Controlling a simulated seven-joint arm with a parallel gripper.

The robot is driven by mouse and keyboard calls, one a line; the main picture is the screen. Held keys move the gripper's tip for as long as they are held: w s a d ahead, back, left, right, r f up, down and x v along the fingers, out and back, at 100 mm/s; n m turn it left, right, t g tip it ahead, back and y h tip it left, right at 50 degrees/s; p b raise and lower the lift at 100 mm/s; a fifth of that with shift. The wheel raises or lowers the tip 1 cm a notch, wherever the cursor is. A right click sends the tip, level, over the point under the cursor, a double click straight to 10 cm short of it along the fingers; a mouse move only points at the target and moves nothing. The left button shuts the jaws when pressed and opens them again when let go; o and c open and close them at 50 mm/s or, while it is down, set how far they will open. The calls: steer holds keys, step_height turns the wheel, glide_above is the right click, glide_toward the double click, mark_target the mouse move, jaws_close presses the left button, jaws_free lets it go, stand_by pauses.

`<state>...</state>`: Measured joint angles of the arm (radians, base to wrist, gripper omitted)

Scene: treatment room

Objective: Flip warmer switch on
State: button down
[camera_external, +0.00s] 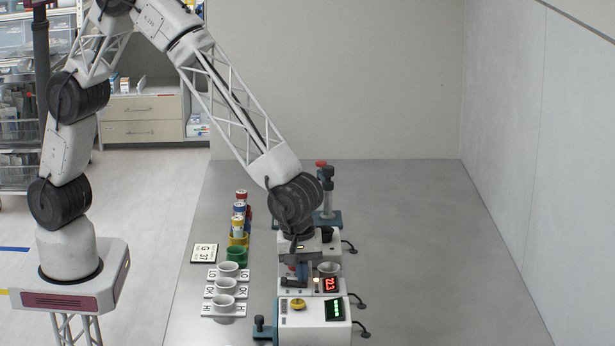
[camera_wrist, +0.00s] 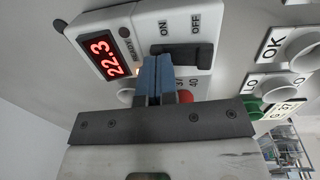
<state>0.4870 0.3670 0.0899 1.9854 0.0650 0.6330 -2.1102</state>
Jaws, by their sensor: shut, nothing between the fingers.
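The warmer appears to be the white box with a red display reading 22.3 (camera_wrist: 108,53), which also shows in the external view (camera_external: 330,285). Its black switch (camera_wrist: 190,57) lies between the labels ON and OFF in the wrist view. Whether it is set to ON or OFF is unclear. My gripper (camera_wrist: 154,78) is shut and empty, its blue fingertips close to the ON end of the switch; contact cannot be told. In the external view my gripper (camera_external: 301,270) is over the box, and the wrist hides part of it. A red knob (camera_wrist: 186,96) is partly hidden behind the fingers.
A white unit with a green display (camera_external: 335,309) and yellow knob stands in front. Labelled cups (camera_external: 224,302) stand left, with a green cup (camera_external: 235,256) and colour-banded vials (camera_external: 240,210) behind. The grey table (camera_external: 430,240) is clear at right.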

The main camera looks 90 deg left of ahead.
steer(key=shift+s+r, duration=0.3)
steer(key=shift+s, duration=0.3)
steer(key=shift+r, duration=0.15)
step_height(320, 180, up, 14)
steer(key=w, duration=0.2)
steer(key=shift+f, duration=0.2)
stand_by(0.5)
stand_by(0.3)
